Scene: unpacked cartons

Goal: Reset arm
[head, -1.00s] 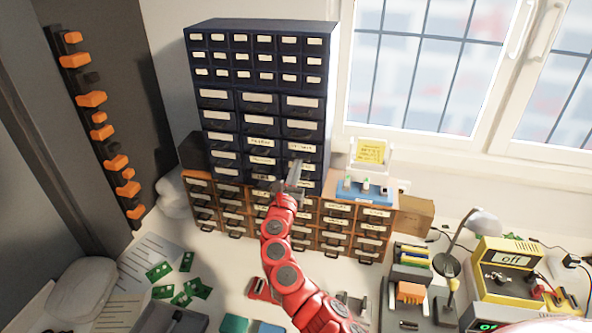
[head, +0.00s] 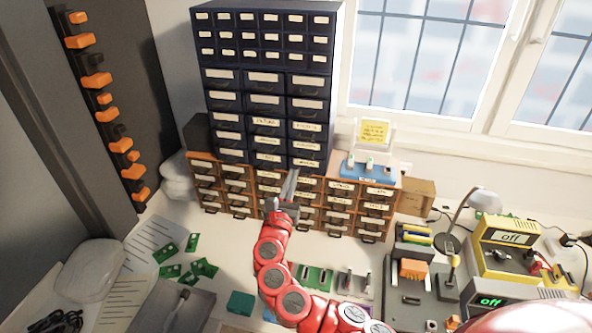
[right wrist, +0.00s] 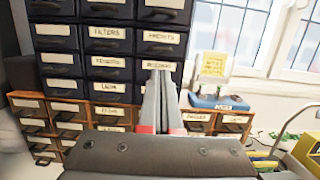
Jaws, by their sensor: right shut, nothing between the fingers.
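My right gripper (head: 290,186) is at the end of the red arm in the middle of the head view. It is shut and empty, its fingers pointing at the drawer cabinets. In the right wrist view its grey fingers (right wrist: 159,103) lie together in front of the dark cabinet (right wrist: 108,45). The dark drawer cabinet (head: 264,82) stands at the back with its drawers looking closed. A low orange-brown cabinet (head: 352,190) is in front of and below it. My left gripper does not show.
A blue block with a yellow note (head: 374,132) sits on the right of the low cabinet. A lamp (head: 480,203) and a yellow power unit (head: 505,240) stand at right. Green boards (head: 190,268) lie at left on the white table. Orange parts hang on a left wall rail.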

